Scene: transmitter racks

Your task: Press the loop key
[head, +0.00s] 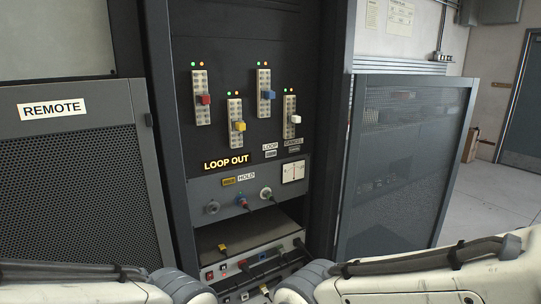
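The LOOP label (270,146) is on the dark rack panel at the centre of the head view, below the sliders. A small key (270,154) sits just under it, too small to see its state. To its right is the CANCEL label (293,142) with a dark key (294,150) under it. Neither gripper's fingers show in the frame.
Several sliders with coloured knobs, such as a red one (204,99), are above. A grey panel (225,200) with a HOLD label (246,175), connectors and a meter (293,171) is below. Mesh doors (60,170) (405,150) flank the rack. The space before the keys is clear.

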